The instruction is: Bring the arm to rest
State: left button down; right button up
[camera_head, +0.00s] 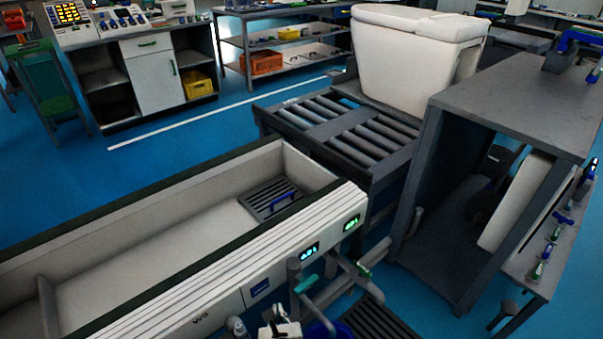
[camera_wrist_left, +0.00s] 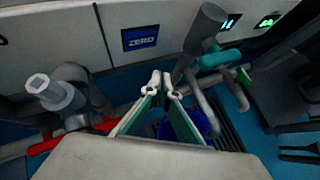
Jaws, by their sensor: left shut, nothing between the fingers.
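My left gripper (camera_head: 278,322) shows at the bottom edge of the head view, partly cut off, beside the grey pipes (camera_head: 318,290) at the front of the test bench. In the left wrist view the left gripper (camera_wrist_left: 161,82) has its fingertips together with nothing between them. It points toward the white bench front with a blue "ZERO" label (camera_wrist_left: 141,37). My right gripper is in neither view.
A long white test trough (camera_head: 150,235) fills the lower left. A dark grey cabinet (camera_head: 520,95) stands right. Pipes and a blue bucket (camera_wrist_left: 190,125) lie close to the gripper. Blue floor is open at left.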

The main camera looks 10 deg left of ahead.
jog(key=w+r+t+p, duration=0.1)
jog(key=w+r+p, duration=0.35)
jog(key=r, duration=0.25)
pick_arm(q)
notch_tip(320, 180, up, 21)
jog(key=s+m+t+h+p, duration=0.1)
jog(key=m+t+h+p, duration=0.15)
jog(key=m+t, duration=1)
jog(key=s+a+f+m+g+h+p, duration=0.2)
jog(key=s+m+g, duration=0.4)
jog(key=s+m, duration=0.4)
jog(key=s+a+f+m+g+h+p, duration=0.2)
jog(key=s+m+g, duration=0.4)
jog(key=m, duration=1.6)
jog(key=s+a+f+p, duration=0.1)
jog(key=s+f, duration=0.1)
jog(key=s, duration=0.2)
jog(key=shift+f, duration=0.3)
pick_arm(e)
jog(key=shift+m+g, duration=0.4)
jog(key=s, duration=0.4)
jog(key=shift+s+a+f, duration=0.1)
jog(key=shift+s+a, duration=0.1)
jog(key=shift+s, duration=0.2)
pick_arm(q)
jog(key=shift+d, duration=0.1)
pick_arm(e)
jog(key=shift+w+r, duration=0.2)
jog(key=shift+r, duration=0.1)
